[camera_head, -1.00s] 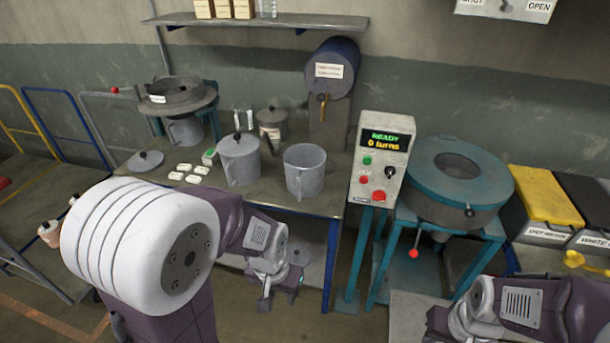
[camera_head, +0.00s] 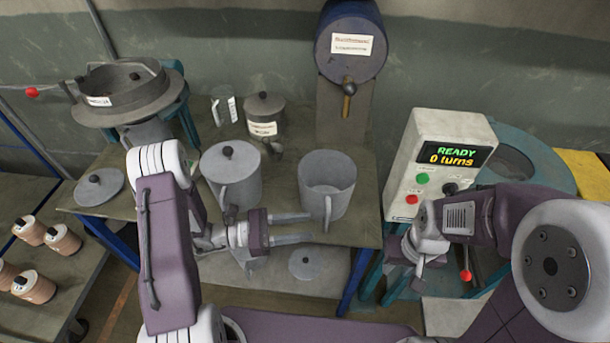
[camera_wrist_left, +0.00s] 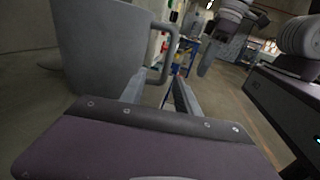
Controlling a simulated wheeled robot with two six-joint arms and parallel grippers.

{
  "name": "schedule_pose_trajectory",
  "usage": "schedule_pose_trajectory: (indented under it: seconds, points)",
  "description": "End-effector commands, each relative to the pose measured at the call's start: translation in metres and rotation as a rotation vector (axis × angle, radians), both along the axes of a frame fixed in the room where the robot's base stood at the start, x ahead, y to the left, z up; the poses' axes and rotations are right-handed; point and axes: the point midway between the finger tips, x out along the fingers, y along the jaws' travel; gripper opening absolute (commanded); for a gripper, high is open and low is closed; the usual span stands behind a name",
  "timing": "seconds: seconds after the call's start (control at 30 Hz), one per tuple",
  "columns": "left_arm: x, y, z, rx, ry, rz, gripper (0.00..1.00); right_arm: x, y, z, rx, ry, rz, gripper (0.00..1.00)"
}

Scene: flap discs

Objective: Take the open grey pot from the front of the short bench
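The open grey pot (camera_head: 327,178) stands upright on the front of the short bench (camera_head: 280,212), its handle (camera_head: 327,210) facing me. My left gripper (camera_head: 310,228) points right, with its two fingers apart and nothing between them. Its tips are just left of the handle, below the pot's middle. In the left wrist view the pot (camera_wrist_left: 100,50) fills the upper left, and its handle (camera_wrist_left: 170,55) is just past the open fingertips (camera_wrist_left: 160,80). My right gripper (camera_head: 412,262) is by the control box, small and partly hidden by its own wrist.
A lidded grey pot (camera_head: 230,172) stands left of the open pot, close above my left wrist. A control box (camera_head: 435,165) reading "READY 0 turns" stands to the right. A smaller lidded pot (camera_head: 265,115) and a loose lid (camera_head: 98,187) are on the bench.

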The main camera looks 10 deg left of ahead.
Motion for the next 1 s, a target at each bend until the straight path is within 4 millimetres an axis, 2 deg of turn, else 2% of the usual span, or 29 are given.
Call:
schedule_pose_trajectory:
  seconds: [0.17, 0.37, 0.57, 0.8, 1.0]
  points:
    - [0.004, -0.002, 0.000, -0.012, 0.003, 0.018, 0.38, 0.000, 0.000, 0.001, 0.000, 0.001, 0.000, 0.32]
    - [0.010, -0.031, 0.001, -0.010, 0.003, 0.012, 0.38, 0.000, 0.000, 0.004, 0.000, 0.000, 0.000, 0.32]
    - [0.013, -0.040, 0.001, -0.010, 0.003, 0.014, 0.38, 0.000, 0.000, 0.005, 0.000, 0.000, 0.000, 0.32]
    - [0.018, -0.081, 0.003, -0.009, 0.003, 0.010, 0.38, 0.000, 0.000, 0.011, 0.000, 0.000, 0.000, 0.32]
    - [0.021, -0.088, 0.002, -0.009, 0.004, 0.015, 0.38, 0.000, 0.000, 0.011, 0.000, 0.000, 0.000, 0.32]
